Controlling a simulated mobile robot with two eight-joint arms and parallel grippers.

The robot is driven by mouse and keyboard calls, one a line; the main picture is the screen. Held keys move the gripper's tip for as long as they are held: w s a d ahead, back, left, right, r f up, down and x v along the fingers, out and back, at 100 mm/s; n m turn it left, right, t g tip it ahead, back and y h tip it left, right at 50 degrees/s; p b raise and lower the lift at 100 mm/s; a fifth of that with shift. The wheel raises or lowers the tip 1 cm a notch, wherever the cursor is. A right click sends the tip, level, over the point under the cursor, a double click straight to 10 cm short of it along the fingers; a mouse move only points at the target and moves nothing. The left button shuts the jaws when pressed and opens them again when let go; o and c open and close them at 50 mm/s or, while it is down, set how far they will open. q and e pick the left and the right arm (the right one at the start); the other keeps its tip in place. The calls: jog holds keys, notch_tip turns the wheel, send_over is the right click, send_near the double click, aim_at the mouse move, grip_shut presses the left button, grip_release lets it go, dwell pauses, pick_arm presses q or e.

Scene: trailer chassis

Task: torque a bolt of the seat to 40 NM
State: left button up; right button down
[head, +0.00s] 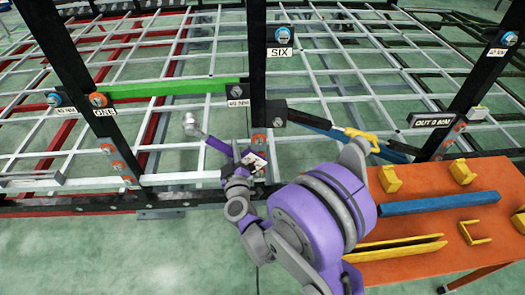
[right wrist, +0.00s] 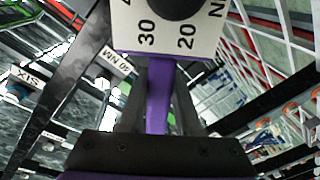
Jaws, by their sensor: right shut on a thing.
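My right gripper (head: 244,174) is in front of the black lower rail, left of the orange table. In the right wrist view its fingers (right wrist: 158,102) are shut on the purple handle (right wrist: 160,85) of a torque tool. A white dial (right wrist: 185,40) marked 20, 30 and NM stands beyond the fingers; its upper part is cut off. Orange-ringed bolts sit on the black posts, including one on the middle post (head: 259,139) near the gripper and one on the left post (head: 98,99). I cannot tell which part is the seat. My left gripper is not in view.
The orange table (head: 490,232) holds a blue bar (head: 440,204) and several yellow brackets (head: 390,179). A green bar (head: 175,89) spans two posts. Open green floor (head: 90,250) lies in front at left.

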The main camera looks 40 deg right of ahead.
jog(key=s+d+m, duration=0.1)
jog(key=d, duration=0.1)
jog(key=s+d+m+h+b, duration=0.1)
jog(key=d+m, duration=0.1)
jog(key=d, duration=0.1)
jog(key=s+d+f+m+g, duration=0.1)
jog(key=d, duration=0.1)
jog(key=shift+s+d+h, duration=0.2)
jog(key=shift+s+h, duration=0.1)
jog(key=shift+s+d+m, duration=0.1)
jog(key=shift+d+m, duration=0.2)
jog(key=shift+m, duration=0.2)
jog(key=shift+f+b, duration=0.1)
jog(key=shift+b, duration=0.4)
jog(key=shift+b+x, duration=0.35)
jog(key=shift+x, duration=2.95)
jog(key=shift+b, duration=0.75)
